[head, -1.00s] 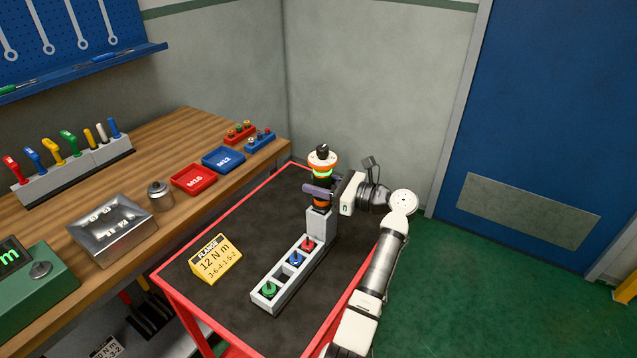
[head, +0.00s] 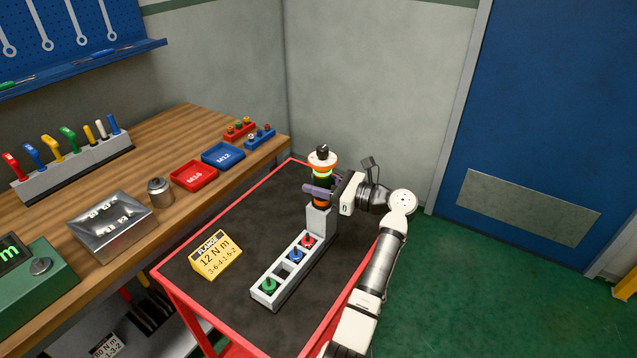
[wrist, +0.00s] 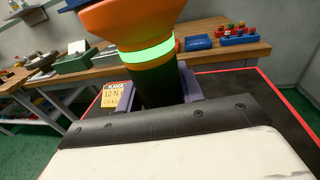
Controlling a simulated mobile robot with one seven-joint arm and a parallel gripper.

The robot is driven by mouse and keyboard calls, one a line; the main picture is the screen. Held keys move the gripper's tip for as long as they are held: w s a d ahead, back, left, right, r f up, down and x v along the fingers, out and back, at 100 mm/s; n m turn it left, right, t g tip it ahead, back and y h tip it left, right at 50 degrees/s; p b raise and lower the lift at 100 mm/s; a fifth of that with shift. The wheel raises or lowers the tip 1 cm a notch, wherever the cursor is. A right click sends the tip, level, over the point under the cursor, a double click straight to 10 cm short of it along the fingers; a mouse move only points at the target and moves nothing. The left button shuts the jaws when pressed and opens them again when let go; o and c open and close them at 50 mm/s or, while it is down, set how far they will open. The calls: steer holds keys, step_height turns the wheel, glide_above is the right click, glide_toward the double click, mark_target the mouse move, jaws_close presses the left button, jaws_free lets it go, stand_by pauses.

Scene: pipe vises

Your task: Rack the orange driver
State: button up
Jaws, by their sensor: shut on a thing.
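The orange driver (head: 322,166) is upright, with an orange and white head, a glowing green ring and a dark body. It stands at the grey post (head: 319,221) at the far end of the grey rack (head: 282,272) on the cart. My gripper (head: 318,192) is shut around its dark body from the right. In the wrist view the driver (wrist: 150,50) fills the upper middle between my finger pads. Its lower end is hidden; it appears down in the post, but I cannot tell if it is fully seated.
A yellow flange card (head: 216,257) stands left on the red-edged cart (head: 190,285). The wooden bench (head: 165,135) beyond carries red (head: 194,176) and blue (head: 223,156) trays.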

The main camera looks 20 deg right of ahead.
stand_by(0.3)
steer(key=o, duration=1.4)
steer(key=shift+f, duration=0.1)
steer(key=shift+c, duration=0.2)
steer(key=shift+f, duration=0.15)
steer(key=b+v, duration=0.4)
steer(key=v, duration=1)
steer(key=shift+a, duration=0.1)
